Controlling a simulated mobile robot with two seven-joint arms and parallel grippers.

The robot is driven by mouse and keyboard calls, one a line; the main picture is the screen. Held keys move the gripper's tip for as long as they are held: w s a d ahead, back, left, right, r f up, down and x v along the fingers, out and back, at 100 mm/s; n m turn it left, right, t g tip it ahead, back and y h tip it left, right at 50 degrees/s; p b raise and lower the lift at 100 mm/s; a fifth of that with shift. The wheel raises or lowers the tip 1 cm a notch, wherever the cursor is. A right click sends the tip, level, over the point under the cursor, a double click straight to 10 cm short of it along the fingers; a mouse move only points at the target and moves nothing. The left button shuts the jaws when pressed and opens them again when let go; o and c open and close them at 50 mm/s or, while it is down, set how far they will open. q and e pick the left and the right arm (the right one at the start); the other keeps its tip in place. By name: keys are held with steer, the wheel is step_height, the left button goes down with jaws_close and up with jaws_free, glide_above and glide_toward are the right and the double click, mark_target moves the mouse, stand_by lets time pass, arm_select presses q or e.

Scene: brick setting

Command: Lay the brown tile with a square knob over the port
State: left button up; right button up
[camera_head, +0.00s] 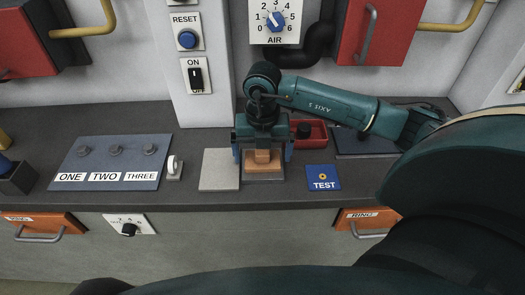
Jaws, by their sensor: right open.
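The brown tile with a square knob (263,167) lies low over a grey plate (264,179) on the dark counter. My right gripper (263,155) comes down from above with its fingers open, one on each side of the tile's knob. The gripper body hides the tile's rear part, and I cannot tell whether the fingers touch the knob. I cannot make out the port; it may be hidden under the tile. My left gripper is not in view.
A light square plate (219,170) lies just left of the tile. A blue TEST tile (322,178) lies to the right, with a red tray (310,133) behind. A blue panel (110,163) labelled ONE, TWO, THREE is at left. Drawer fronts line the counter's front.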

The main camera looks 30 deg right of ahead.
mark_target(263, 152)
step_height(263, 152, up, 13)
stand_by(0.4)
stand_by(0.4)
